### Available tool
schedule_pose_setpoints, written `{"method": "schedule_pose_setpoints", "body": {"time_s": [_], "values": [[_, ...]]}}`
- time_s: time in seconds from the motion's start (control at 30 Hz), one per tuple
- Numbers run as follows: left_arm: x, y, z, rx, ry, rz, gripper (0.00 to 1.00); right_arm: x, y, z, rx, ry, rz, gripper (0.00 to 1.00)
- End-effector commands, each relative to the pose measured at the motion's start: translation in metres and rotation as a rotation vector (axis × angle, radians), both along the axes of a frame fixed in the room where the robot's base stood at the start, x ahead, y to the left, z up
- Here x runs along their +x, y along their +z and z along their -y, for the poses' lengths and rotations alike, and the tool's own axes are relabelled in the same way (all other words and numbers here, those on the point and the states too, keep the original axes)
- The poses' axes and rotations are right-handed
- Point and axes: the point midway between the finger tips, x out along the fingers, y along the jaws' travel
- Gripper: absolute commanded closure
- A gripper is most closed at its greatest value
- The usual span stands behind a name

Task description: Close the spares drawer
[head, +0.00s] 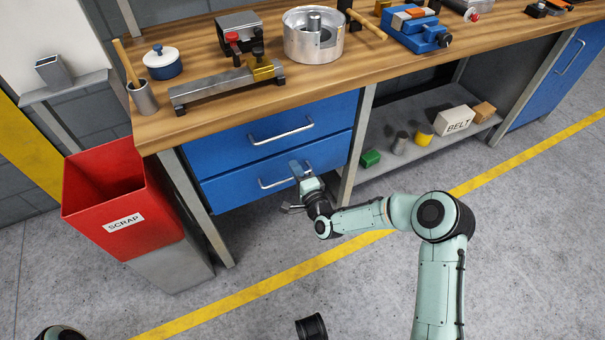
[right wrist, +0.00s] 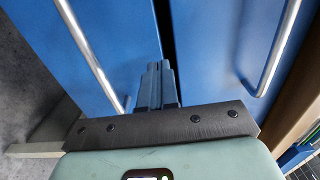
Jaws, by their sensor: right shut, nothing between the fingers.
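Two blue drawer fronts are stacked under the workbench: the upper drawer (head: 235,140) and the lower drawer (head: 235,188), each with a silver bar handle. No label shows which is the spares drawer. Both fronts look nearly flush; a small opening cannot be ruled out. My right gripper (head: 299,169) is shut and empty, at the lower drawer front by the right end of its handle. In the right wrist view its fingers (right wrist: 157,82) point at the drawer faces near the dark gap between them, between the two handles; contact cannot be told. My left gripper is not in view.
A red scrap bin (head: 150,205) stands left of the drawers. The bench leg (head: 355,145) is just right of them, beside a grey shelf (head: 400,158) with a belt box (head: 454,121) and small parts.

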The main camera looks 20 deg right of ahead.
Motion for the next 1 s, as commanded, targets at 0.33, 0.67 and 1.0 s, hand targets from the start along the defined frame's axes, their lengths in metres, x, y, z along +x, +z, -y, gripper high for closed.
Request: {"method": "schedule_pose_setpoints", "body": {"time_s": [0.33,0.67,1.0], "values": [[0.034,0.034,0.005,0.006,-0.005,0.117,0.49,-0.071,0.000,0.003,-0.001,0.001,-0.005,1.00],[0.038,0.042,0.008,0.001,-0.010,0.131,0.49,-0.100,-0.001,0.004,-0.001,0.000,-0.002,1.00],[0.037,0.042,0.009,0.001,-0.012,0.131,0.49,-0.107,-0.026,-0.005,-0.071,0.027,-0.093,1.00]]}}
